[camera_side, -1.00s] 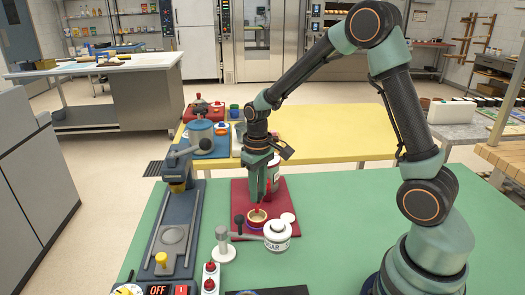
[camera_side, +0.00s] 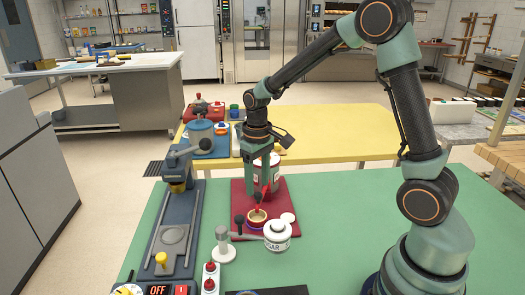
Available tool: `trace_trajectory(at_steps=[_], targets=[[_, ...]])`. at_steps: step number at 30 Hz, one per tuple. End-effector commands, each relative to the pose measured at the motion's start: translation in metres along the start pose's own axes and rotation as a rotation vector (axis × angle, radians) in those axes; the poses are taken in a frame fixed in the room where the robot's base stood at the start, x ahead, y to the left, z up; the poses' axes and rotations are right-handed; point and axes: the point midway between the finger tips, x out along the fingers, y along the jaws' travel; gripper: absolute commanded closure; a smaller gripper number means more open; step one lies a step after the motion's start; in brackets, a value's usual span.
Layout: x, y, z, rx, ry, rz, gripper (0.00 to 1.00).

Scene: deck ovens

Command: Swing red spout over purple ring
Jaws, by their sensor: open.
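My gripper (camera_side: 266,181) is open and points down above the red mat (camera_side: 239,204). The red spout (camera_side: 265,187) shows as a thin red piece between and just below the fingertips. Touching or apart, I cannot tell. The purple ring (camera_side: 257,229) is around a small cup with a tan inside, on the red mat, nearer the camera than my gripper.
A white and red canister (camera_side: 274,170) stands behind my gripper. A sugar jar (camera_side: 277,236) and a grey-handled white stand (camera_side: 223,245) are close in front of the mat. A blue machine (camera_side: 177,225) is at left.

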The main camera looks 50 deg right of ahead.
Motion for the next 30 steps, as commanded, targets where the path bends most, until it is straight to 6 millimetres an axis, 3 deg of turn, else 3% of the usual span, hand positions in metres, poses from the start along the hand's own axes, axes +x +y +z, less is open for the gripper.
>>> trace_trajectory(at_steps=[6, 12, 18, 30], targets=[[-0.048, 0.000, -0.002, 0.000, 0.008, 0.001, 0.41], [-0.079, 0.000, -0.001, -0.001, 0.006, 0.000, 0.41], [-0.092, -0.001, -0.001, -0.001, 0.003, 0.000, 0.41], [-0.096, -0.001, 0.002, -0.001, 0.012, 0.001, 0.41]])
